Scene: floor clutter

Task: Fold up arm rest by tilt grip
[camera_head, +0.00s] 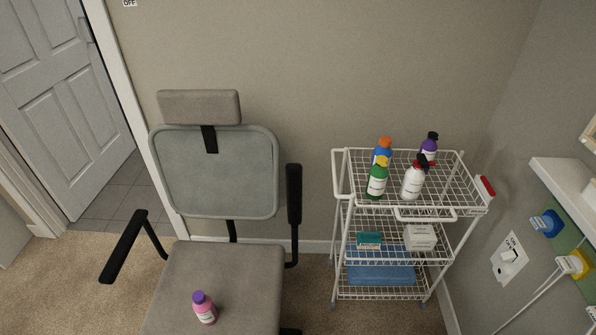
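An office chair with a grey seat (225,275), a mesh backrest (215,175) and a headrest (199,107) stands at the left centre. Its left black arm rest (124,246) lies low, slanting toward the viewer on a curved bracket. Its right black arm rest (294,195) stands upright beside the backrest. A pink bottle with a purple cap (204,308) is on the seat. Neither of my grippers is in view.
A white wire cart (347,190) with several bottles on top stands right of the chair, against the wall. A white door (70,110) is at the left. Carpet is clear left of the chair.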

